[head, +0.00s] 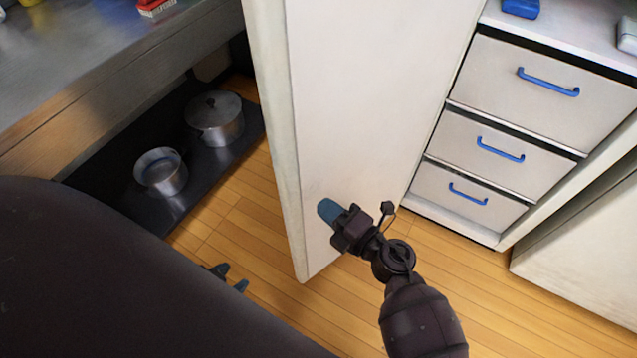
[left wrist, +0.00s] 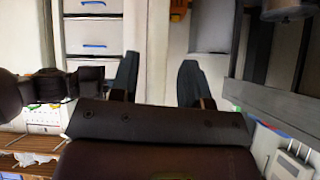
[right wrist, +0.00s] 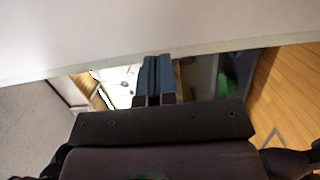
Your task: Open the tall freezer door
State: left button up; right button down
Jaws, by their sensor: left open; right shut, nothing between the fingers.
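The tall freezer door (head: 365,80) is a white panel standing swung open in the head view, its long edge facing me. To its right, the freezer interior shows stacked white drawers (head: 520,80) with blue handles; drawers also show in the left wrist view (left wrist: 93,27). My right gripper (head: 328,210) is shut and empty, in front of the door's drawer-side face near its lower part. I cannot tell if it touches. In the right wrist view a pale panel (right wrist: 150,30) spans above its fingers. My left gripper (head: 230,278) is open and empty, low left of the door edge, mostly hidden.
A metal counter (head: 100,70) stands at the left. A dark low shelf (head: 200,195) under it holds a lidded pot (head: 215,120) and an open pot (head: 162,172). Bare wooden floor (head: 235,215) lies between shelf and door. A white cabinet (head: 590,240) stands at the right.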

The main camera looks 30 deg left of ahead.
pick_arm(q)
jog(key=shift+p+v, duration=0.8)
jog(key=shift+p, duration=0.05)
pick_arm(e)
jog(key=s+v, duration=0.1)
jog(key=v, duration=0.9)
jog(key=shift+s+d, duration=0.2)
jog(key=shift+s, duration=0.3)
